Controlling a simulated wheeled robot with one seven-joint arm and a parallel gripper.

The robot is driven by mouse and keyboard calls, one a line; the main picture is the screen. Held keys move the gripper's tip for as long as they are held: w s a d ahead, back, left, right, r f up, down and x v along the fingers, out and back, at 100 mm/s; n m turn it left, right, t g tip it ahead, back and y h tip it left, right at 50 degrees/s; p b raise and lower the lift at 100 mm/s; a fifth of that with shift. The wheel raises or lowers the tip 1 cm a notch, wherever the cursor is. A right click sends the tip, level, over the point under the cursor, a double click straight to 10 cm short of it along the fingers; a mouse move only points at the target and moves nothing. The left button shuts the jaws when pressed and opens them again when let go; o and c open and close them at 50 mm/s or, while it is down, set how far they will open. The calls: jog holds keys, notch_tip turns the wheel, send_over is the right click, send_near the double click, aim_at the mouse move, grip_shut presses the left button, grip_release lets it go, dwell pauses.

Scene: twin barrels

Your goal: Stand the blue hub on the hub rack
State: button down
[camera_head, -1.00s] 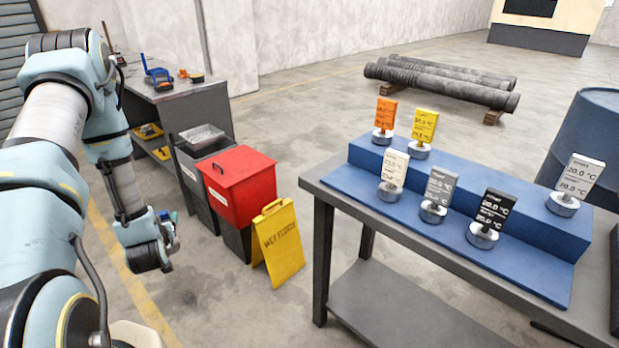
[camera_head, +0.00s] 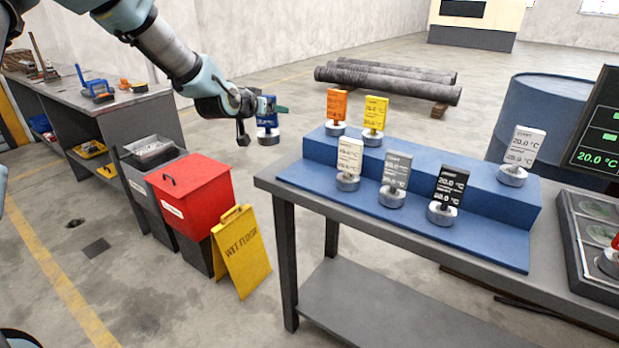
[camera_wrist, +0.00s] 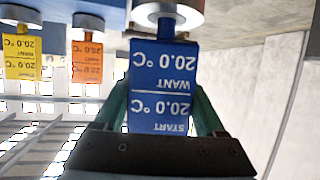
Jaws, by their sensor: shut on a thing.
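The blue hub (camera_head: 267,105), a blue label plate on a round silver base, is in my gripper (camera_head: 274,109). It hangs upright in the air, left of the hub rack and apart from it. The wrist view shows the blue hub (camera_wrist: 160,75) upside down in the picture, between my gripper's two green fingers (camera_wrist: 161,105). The hub rack (camera_head: 480,232) is a blue two-step stand on the grey table. Its upper step holds an orange hub (camera_head: 337,104), a yellow hub (camera_head: 375,113) and a white hub (camera_head: 524,146), with a wide bare stretch between yellow and white.
The lower step holds a cream hub (camera_head: 350,156), a grey hub (camera_head: 396,172) and a black hub (camera_head: 450,183). A tray (camera_head: 575,250) and a dark screen (camera_head: 600,135) stand at the right. A red bin (camera_head: 190,195) and yellow wet-floor sign (camera_head: 240,250) stand left of the table.

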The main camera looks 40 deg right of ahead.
jog(key=s+d+r+m+g+h+b, duration=0.1)
jog(key=s+d+r+m+g+b, duration=0.1)
jog(key=s+d+r, duration=0.35)
jog(key=shift+m+g, duration=0.4)
jog(key=shift+s+d+f+p, duration=0.25)
jog(key=shift+s+f, duration=0.5)
jog(key=shift+f, duration=1.45)
jog(key=shift+s+d+f+p, duration=0.1)
jog(key=shift+s+d+f, duration=0.45)
jog(key=shift+f, duration=1.65)
jog(key=shift+s+d+f+p, duration=0.15)
jog(key=shift+s+f, duration=0.75)
jog(key=shift+f, duration=1.3)
jog(key=shift+f, duration=0.1)
grip_release()
jog(key=shift+a+f, duration=0.1)
jog(key=shift+a, duration=0.05)
